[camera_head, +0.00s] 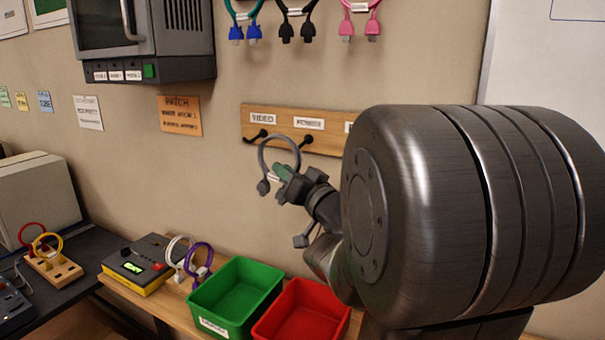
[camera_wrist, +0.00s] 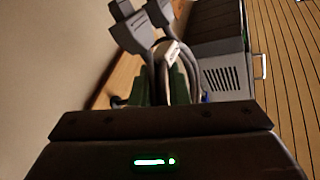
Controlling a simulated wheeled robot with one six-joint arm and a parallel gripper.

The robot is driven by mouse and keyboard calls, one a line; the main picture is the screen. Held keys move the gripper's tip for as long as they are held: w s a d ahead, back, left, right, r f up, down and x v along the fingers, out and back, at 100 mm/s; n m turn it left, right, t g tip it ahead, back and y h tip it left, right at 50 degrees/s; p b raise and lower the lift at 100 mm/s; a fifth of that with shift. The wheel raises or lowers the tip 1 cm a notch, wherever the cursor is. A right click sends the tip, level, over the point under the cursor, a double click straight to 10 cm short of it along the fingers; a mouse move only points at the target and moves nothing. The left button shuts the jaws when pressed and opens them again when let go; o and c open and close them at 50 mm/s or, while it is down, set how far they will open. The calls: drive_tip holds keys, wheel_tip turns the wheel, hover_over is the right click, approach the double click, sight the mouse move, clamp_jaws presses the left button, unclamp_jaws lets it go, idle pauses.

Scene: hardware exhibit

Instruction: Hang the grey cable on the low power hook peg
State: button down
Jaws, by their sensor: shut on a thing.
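The grey cable (camera_head: 263,187) is a loop with grey plugs, held upright in front of the low peg board (camera_head: 278,117). My gripper (camera_head: 281,173) is shut on the cable at its lower part, with the loop rising above the fingers. In the wrist view, the cable's plugs (camera_wrist: 135,36) and white tag show at the green fingertips (camera_wrist: 162,88). The power hook peg (camera_head: 307,140) is dark and sits under the "POWER" label. The loop's right side appears just left of this peg; I cannot tell its depth from the wall or whether it touches.
A video peg (camera_head: 261,134) is to the left on the same board. Teal, black and pink cables (camera_head: 296,12) hang above. A green bin (camera_head: 240,293) and a red bin (camera_head: 303,312) stand on the bench below. White and purple cables (camera_head: 200,262) stand beside the green bin.

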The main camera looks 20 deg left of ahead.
drive_tip(key=w+d+f, duration=0.1)
drive_tip(key=w+f, duration=0.1)
drive_tip(key=w, duration=0.4)
drive_tip(key=shift+w+f+b, duration=0.2)
drive_tip(key=shift+w+b, duration=0.1)
drive_tip(key=shift+w, duration=0.05)
idle(0.5)
idle(0.5)
drive_tip(key=c, duration=1.3)
unclamp_jaws()
drive_tip(key=b+v, duration=0.2)
drive_tip(key=v, duration=1.1)
drive_tip(key=shift+s+d+f+b, duration=0.15)
drive_tip(key=shift+s+d+b, duration=0.05)
drive_tip(key=shift+d+b, duration=0.15)
drive_tip(key=shift+a, duration=0.15)
